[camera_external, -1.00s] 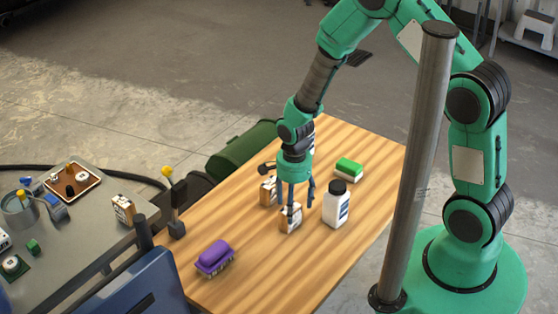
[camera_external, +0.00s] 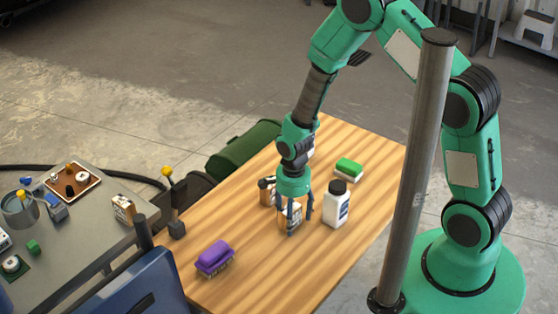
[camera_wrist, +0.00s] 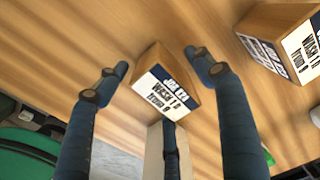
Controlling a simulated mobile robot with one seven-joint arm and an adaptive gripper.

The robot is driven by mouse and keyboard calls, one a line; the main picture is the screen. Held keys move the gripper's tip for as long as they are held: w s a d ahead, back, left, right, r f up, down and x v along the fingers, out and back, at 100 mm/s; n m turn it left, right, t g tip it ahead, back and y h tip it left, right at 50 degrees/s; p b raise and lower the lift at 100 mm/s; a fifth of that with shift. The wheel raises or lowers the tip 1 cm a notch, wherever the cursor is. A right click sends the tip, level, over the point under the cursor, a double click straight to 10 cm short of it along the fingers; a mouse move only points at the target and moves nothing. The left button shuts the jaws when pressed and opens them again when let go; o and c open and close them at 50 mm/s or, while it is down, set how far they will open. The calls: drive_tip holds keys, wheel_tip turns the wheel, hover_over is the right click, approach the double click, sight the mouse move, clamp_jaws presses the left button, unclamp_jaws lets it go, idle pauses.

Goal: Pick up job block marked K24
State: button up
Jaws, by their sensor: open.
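A wooden job block with a white printed label (camera_wrist: 165,85) sits between my spread fingers in the wrist view; its label appears to read JOB K24. A lower finger overlaps the label's bottom edge. In the external view the block (camera_external: 297,214) stands on the wooden table, partly hidden by my fingers. My gripper (camera_external: 297,222) is open and low around it, pointing down. In the wrist view my gripper (camera_wrist: 152,78) has a finger on each side of the block, with gaps to both.
A second labelled block (camera_external: 265,190) stands close behind; a labelled block (camera_wrist: 280,40) shows at upper right in the wrist view. A white bottle (camera_external: 337,206) stands close right. A green-white sponge (camera_external: 348,169) and purple brush (camera_external: 214,258) lie farther off.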

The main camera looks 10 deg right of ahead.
idle(0.5)
drive_tip(key=c, duration=1.3)
drive_tip(key=shift+r, duration=0.1)
drive_tip(key=shift+c, duration=0.2)
drive_tip(key=shift+r, duration=0.75)
wheel_tip(320, 180, up, 2)
drive_tip(key=shift+w+a+r+p, duration=0.1)
drive_tip(key=shift+r+p, duration=0.1)
drive_tip(key=shift+p, duration=0.35)
drive_tip(key=s+d, duration=0.3)
drive_tip(key=s, duration=0.1)
drive_tip(key=s+d+p, duration=0.1)
drive_tip(key=s+d, duration=0.2)
drive_tip(key=s, duration=0.1)
drive_tip(key=s+d+r, duration=0.1)
drive_tip(key=s+d, duration=0.2)
drive_tip(key=s, duration=0.2)
drive_tip(key=shift+d+p, duration=0.3)
drive_tip(key=shift+d, duration=0.1)
